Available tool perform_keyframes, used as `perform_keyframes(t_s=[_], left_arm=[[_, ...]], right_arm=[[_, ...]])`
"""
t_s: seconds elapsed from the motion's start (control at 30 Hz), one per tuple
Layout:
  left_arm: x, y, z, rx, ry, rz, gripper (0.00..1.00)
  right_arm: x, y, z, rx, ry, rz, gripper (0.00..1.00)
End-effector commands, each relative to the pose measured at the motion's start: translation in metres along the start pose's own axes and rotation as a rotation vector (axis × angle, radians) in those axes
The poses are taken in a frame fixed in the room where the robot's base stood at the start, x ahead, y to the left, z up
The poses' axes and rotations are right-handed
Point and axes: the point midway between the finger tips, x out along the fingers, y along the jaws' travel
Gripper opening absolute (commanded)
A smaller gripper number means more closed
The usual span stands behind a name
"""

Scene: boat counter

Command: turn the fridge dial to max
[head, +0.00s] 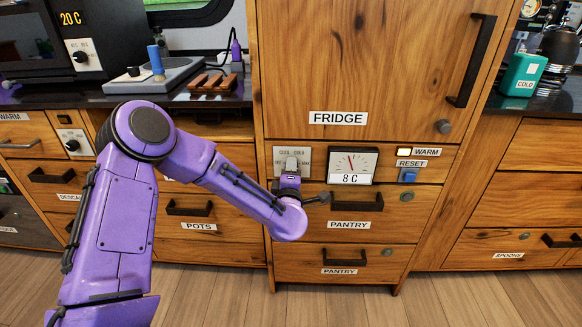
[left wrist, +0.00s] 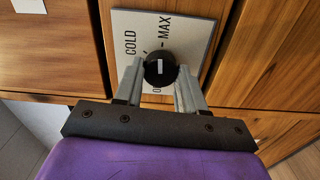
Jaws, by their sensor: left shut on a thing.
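The fridge dial is a round black knob (left wrist: 160,70) with a white mark, on a grey plate (left wrist: 197,38) lettered COLD and MAX. The fingers of my left gripper (left wrist: 159,76) stand on either side of the knob and are shut on it. The mark lies roughly up and down in the left wrist view; I cannot tell exactly which setting it points to. In the head view my left gripper (head: 291,168) is at the dial plate (head: 303,155) below the FRIDGE label and hides the knob. My right gripper is not in view.
A gauge (head: 352,164) reading 8 C sits just right of the dial. A lit WARM lamp (head: 404,152) and a blue RESET switch (head: 408,175) are further right. The pantry drawer handle (head: 357,203) sticks out just below. The floor in front is clear.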

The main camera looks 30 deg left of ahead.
Motion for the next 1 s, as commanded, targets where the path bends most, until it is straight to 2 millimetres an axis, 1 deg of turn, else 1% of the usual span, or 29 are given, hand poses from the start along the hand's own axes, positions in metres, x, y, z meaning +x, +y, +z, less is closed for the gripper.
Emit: perform_keyframes(t_s=[0.03, 0.3, 0.83, 0.87, 0.9, 0.93, 1.0], left_arm=[[-0.0001, 0.0018, -0.0002, 0.025, 0.000, 0.000, 0.09], [-0.0001, 0.0003, 0.0000, 0.111, 0.000, -0.001, 0.09], [-0.0003, -0.0010, -0.0002, 0.132, 0.000, -0.002, 0.09], [-0.0003, -0.0010, -0.0002, 0.132, 0.000, -0.002, 0.49], [-0.0002, -0.0010, -0.0001, 0.132, 0.000, -0.002, 0.62], [-0.0002, -0.0009, -0.0001, 0.132, 0.000, -0.002, 0.65], [-0.0002, -0.0007, 0.0000, 0.131, 0.000, -0.002, 0.65]], right_arm=[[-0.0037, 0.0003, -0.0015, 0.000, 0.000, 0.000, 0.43], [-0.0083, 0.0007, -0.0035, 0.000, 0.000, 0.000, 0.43], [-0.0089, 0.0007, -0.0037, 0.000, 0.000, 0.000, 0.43], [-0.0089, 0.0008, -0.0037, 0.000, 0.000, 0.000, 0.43], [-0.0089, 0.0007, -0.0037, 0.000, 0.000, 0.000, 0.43], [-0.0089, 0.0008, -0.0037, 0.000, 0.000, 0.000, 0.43], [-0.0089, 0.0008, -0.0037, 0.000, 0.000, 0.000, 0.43]])
